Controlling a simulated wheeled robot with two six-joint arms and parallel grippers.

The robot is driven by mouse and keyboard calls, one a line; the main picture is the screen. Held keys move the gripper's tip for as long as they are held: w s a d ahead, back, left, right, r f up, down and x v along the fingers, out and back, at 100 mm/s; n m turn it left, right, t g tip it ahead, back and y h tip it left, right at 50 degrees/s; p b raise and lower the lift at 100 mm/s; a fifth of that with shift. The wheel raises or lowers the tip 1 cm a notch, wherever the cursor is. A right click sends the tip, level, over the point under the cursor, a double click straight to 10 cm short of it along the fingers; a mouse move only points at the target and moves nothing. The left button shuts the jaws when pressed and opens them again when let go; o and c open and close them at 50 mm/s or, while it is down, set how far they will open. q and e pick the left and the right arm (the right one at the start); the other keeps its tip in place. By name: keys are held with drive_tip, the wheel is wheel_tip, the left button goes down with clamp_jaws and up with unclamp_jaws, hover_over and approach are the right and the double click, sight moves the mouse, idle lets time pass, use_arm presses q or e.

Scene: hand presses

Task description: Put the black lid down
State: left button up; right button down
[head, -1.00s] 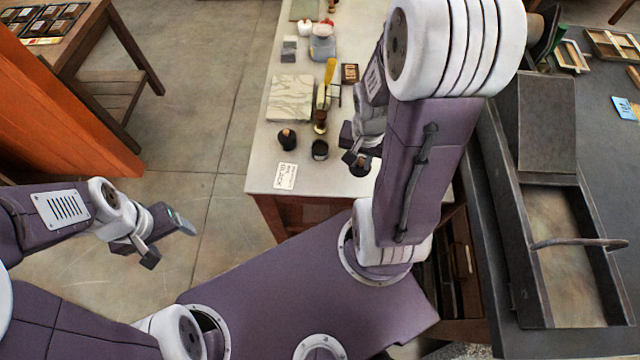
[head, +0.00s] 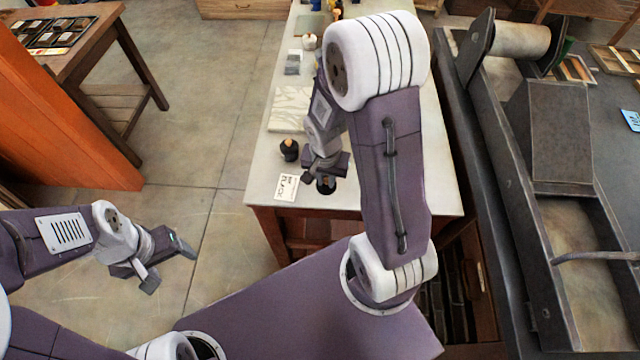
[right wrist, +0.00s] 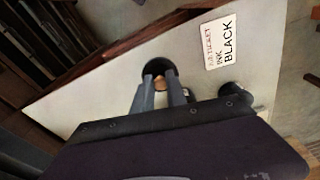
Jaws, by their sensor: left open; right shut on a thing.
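The black lid (head: 326,187) is a small dark round piece near the front edge of the pale table. My right gripper (head: 323,172) is shut on it, pointing down. In the right wrist view the black lid (right wrist: 160,68) shows round and dark at the fingertips, with a light brown part between the fingers. I cannot tell whether it touches the tabletop or hangs just above it. My left gripper (head: 165,265) is open and empty, over the floor, away from the table.
A card reading "BLACK" (head: 287,187) lies left of the lid on the pale table (head: 415,185). A dark bottle (head: 289,150) stands behind the card. A pale slab (head: 289,108) lies further back. A dark press (head: 545,140) stands at the right. My right arm hides part of the tabletop.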

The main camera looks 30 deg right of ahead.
sight(320, 192)
drive_tip(key=shift+w+a+f, duration=0.4)
drive_tip(key=shift+w+f, duration=0.05)
drive_tip(key=shift+w, duration=0.2)
drive_tip(key=shift+w+a+f, duration=0.1)
drive_tip(key=shift+w+a, duration=0.05)
wheel_tip(320, 192, down, 4)
drive_tip(key=shift+b, duration=0.7)
drive_tip(key=shift+w, duration=0.1)
drive_tip(key=shift+f, duration=0.1)
drive_tip(key=shift+f, duration=0.1)
drive_tip(key=c, duration=1.3)
unclamp_jaws()
drive_tip(key=shift+c, duration=0.2)
